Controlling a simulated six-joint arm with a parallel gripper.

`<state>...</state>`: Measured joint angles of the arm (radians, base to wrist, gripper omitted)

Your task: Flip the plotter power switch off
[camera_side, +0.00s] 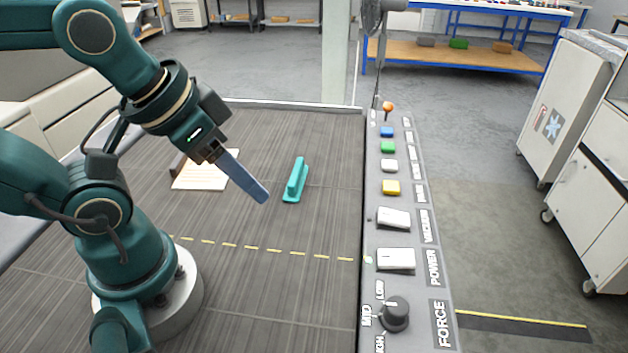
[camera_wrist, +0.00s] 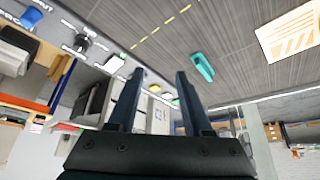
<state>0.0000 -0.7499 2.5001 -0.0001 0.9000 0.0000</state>
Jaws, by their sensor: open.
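The power switch (camera_side: 396,259) is a wide white rocker beside the POWER label on the grey control strip at the right edge of the plotter bed. In the wrist view the power switch (camera_wrist: 113,64) shows left of the fingers. My gripper (camera_side: 262,196) is over the plotter bed, well left of the strip, its blue fingers pointing down and to the right. In the wrist view my gripper (camera_wrist: 160,73) is open, with a clear gap and nothing between the fingers.
The similar vacuum switch (camera_side: 394,218) lies just behind the power switch, and the force knob (camera_side: 395,314) in front. Coloured buttons and an orange-tipped lever (camera_side: 388,106) stand farther back. A teal handled tool (camera_side: 297,181) and a pale sheet (camera_side: 208,175) lie on the bed.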

